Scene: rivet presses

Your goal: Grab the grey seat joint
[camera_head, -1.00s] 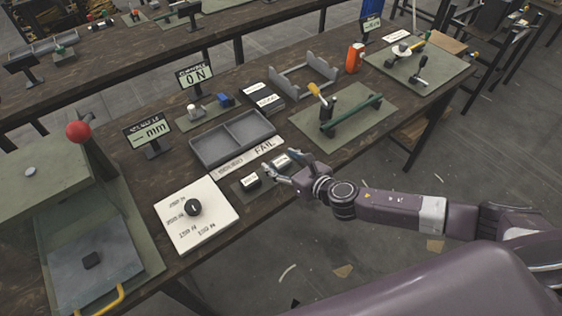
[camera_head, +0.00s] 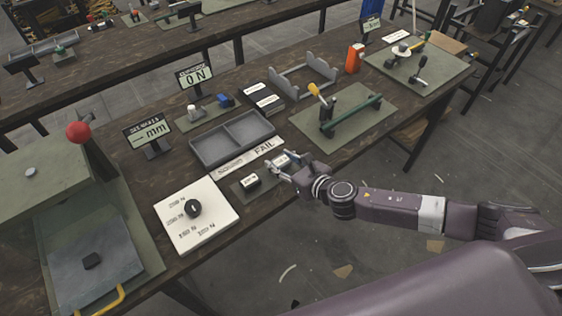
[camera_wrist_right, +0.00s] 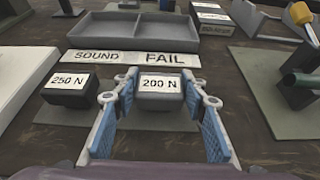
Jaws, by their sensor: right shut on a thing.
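A small grey block labelled 200 N (camera_wrist_right: 160,98) sits between the fingers of my right gripper (camera_wrist_right: 162,88) in the right wrist view. The fingers are shut on its sides. In the head view my right gripper (camera_head: 280,163) is at the front of the near table, around this block. A darker block labelled 250 N (camera_wrist_right: 70,98) stands apart to its left; it also shows in the head view (camera_head: 250,181). No label names a seat joint, so I cannot tell whether the held block is it. My left gripper is not in view.
A grey two-part tray (camera_head: 233,140) lies behind a SOUND/FAIL strip (camera_head: 247,159). A white dial panel (camera_head: 210,228) is to the left. A green mat with a yellow-handled tool (camera_head: 333,115) is to the right. A press with a red knob (camera_head: 78,132) stands far left.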

